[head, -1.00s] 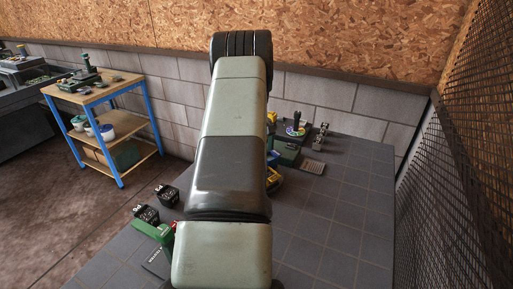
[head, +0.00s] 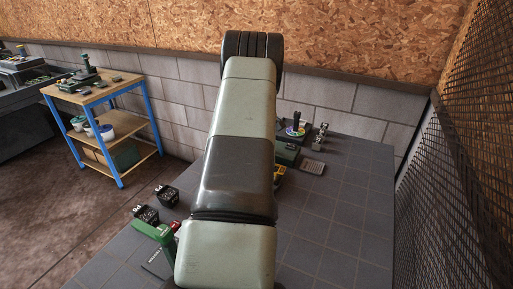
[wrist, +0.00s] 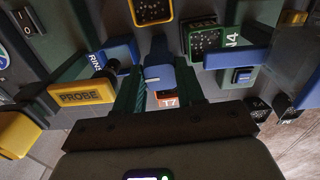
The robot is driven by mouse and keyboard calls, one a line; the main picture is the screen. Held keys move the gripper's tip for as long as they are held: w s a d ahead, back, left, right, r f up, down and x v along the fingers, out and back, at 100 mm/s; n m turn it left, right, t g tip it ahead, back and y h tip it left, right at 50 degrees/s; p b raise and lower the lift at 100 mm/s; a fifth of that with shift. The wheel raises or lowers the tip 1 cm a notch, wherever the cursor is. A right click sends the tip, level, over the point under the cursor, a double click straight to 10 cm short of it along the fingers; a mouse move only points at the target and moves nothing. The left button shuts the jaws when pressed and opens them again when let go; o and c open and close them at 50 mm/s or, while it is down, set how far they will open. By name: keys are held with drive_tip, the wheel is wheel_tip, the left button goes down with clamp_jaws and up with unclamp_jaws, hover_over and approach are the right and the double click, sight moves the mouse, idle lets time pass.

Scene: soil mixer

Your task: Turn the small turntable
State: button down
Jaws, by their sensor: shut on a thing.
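My gripper (wrist: 158,80) shows in the wrist view with its two green-edged fingers on either side of a blue block-like piece (wrist: 159,76), and it is shut on it. An orange tag marked 17 (wrist: 167,102) lies just below that piece. I cannot tell for sure which part is the small turntable. In the head view my arm hides the gripper and the spot where it works. A small round multicoloured disc (head: 300,133) with a dark upright knob stands at the back of the table.
Around the gripper in the wrist view are a yellow PROBE tag (wrist: 83,93), a yellow-framed dark socket (wrist: 151,9) and a blue bar (wrist: 233,57) on the right. The grey tiled table (head: 335,215) is clear at right. A mesh screen (head: 450,180) borders its right side.

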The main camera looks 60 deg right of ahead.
drive_tip(key=shift+d+n, duration=0.1)
drive_tip(key=shift+n, duration=3.1)
drive_tip(key=shift+w+n, duration=0.1)
drive_tip(key=shift+n, duration=6.5)
drive_tip(key=shift+w+n, duration=0.1)
drive_tip(key=shift+n, duration=3)
drive_tip(key=c, duration=0.7)
unclamp_jaws()
drive_tip(key=shift+r, duration=0.1)
wheel_tip(320, 180, up, 11)
drive_tip(key=shift+f, duration=0.1)
